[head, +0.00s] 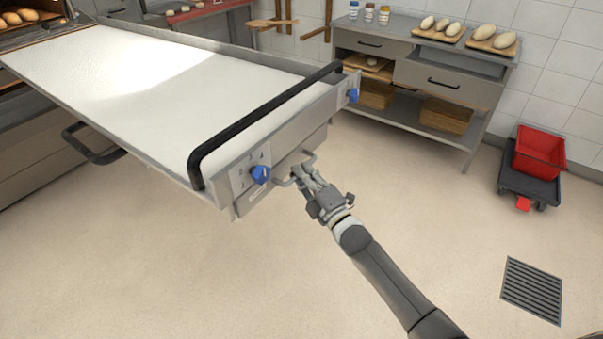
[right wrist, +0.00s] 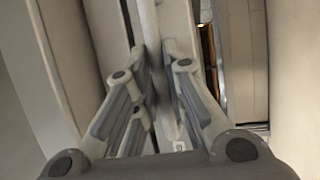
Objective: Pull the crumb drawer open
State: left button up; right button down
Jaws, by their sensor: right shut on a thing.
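The crumb drawer (head: 317,142) is a grey metal front with a light bar handle (head: 309,160), set low under the end panel of the white-topped loader. My right gripper (head: 299,172) is shut on that handle, reaching in from the lower right. In the right wrist view, the right gripper's fingers (right wrist: 158,62) are close together around a pale bar, partly hidden by the fingers. How far the drawer stands out of its housing is hard to tell. My left gripper is not in view.
The loader (head: 150,85) has a black push bar (head: 262,112) and blue knobs (head: 260,174) above the drawer. A steel workbench (head: 405,105) with loaves stands behind, a red bin (head: 540,150) on a dolly at right. The floor around my right arm is clear, with a drain grate (head: 532,290).

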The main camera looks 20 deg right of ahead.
jog(key=s+d+p, duration=0.2)
jog(key=s+d, duration=0.7)
jog(key=s, duration=0.2)
jog(key=s+d+p, duration=0.3)
jog(key=s+d, duration=0.6)
jog(key=s, duration=0.3)
jog(key=shift+f, duration=0.1)
jog(key=c, duration=1.5)
grip_release()
jog(key=shift+s, duration=0.1)
jog(key=v, duration=1.2)
